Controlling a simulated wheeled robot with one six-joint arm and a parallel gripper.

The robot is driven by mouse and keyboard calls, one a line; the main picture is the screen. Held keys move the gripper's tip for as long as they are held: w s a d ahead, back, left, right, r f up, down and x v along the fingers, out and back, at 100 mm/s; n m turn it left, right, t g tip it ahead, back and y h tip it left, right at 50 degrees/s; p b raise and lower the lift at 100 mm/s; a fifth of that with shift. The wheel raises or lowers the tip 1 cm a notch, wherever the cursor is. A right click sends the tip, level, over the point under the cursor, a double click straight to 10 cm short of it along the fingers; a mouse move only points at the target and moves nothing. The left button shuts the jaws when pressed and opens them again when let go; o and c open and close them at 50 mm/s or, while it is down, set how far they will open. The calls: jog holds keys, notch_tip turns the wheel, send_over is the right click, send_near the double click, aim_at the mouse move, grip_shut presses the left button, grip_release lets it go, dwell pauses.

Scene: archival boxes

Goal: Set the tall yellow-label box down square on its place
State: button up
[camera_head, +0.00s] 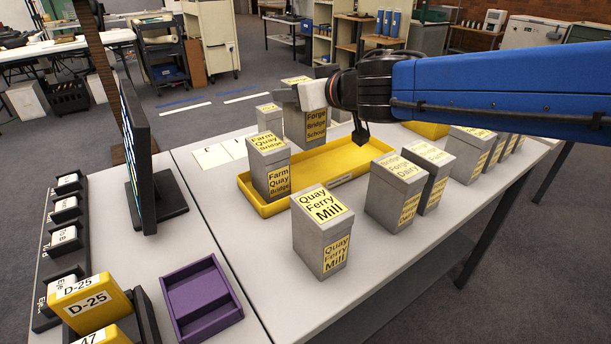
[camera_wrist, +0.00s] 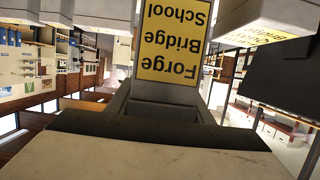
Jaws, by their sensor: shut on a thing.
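The tall grey box (camera_head: 296,127) with yellow "Forge Bridge School" labels is at the back of the yellow tray (camera_head: 372,163). My gripper (camera_head: 303,95) is shut on its upper part, and the box looks upright. In the wrist view its yellow label (camera_wrist: 172,40) appears upside down, close in front of the gripper (camera_wrist: 165,105). The box's base is partly hidden, so I cannot tell whether it touches the tray. The "Farm Quay Bridge" box (camera_head: 270,163) stands in the tray's left end.
The "Quay Ferry Mill" box (camera_head: 322,240) stands in front of the tray. Several grey boxes (camera_head: 397,190) line the right side. A small grey box (camera_head: 269,118) stands behind. A monitor (camera_head: 140,150) and purple tray (camera_head: 201,300) are left. White cards (camera_head: 218,157) lie left of the tray.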

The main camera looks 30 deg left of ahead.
aim_at(317, 137)
jog(key=shift+f, duration=5)
jog(key=o, duration=1.5)
jog(key=shift+f, duration=0.15)
jog(key=shift+c, duration=0.2)
jog(key=shift+s+d+r, duration=0.1)
jog(key=shift+d+r, duration=0.1)
jog(key=v, duration=1.1)
jog(key=shift+s+d+r, duration=0.1)
jog(key=shift+s+d, duration=0.05)
jog(key=shift+d, duration=0.05)
jog(key=shift+d, duration=0.1)
